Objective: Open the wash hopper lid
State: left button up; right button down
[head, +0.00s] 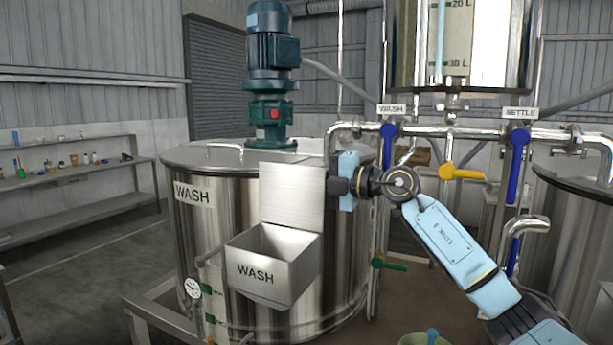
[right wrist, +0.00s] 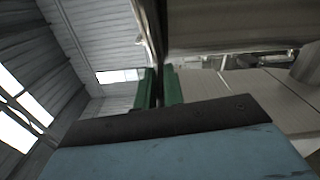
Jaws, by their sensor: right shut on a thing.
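The wash hopper (head: 258,273) is a steel box marked WASH on the front of the big wash tank. Its lid (head: 292,197) is a flat steel plate standing upright at the back of the box, and the box's mouth is uncovered. My right gripper (head: 330,186) is at the right edge of the lid, shut on it. In the right wrist view the two green fingers (right wrist: 160,88) stand close together with a thin edge between them. The far side of the lid is hidden. My left gripper is not in view.
The wash tank (head: 200,235) carries a green motor (head: 272,75) on top. Right of my gripper are pipes with blue valve handles (head: 388,145) and a yellow one (head: 462,173). A green handle (head: 388,265) sits below. Shelves (head: 75,175) stand at the left wall.

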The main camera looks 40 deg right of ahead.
jog(key=shift+f, duration=0.3)
jog(key=c, duration=1.5)
grip_release()
jog(key=shift+d, duration=0.1)
jog(key=shift+r, duration=0.1)
jog(key=shift+r, duration=0.2)
notch_tip(320, 180, up, 10)
jog(key=shift+f, duration=0.15)
jog(key=shift+a, duration=0.2)
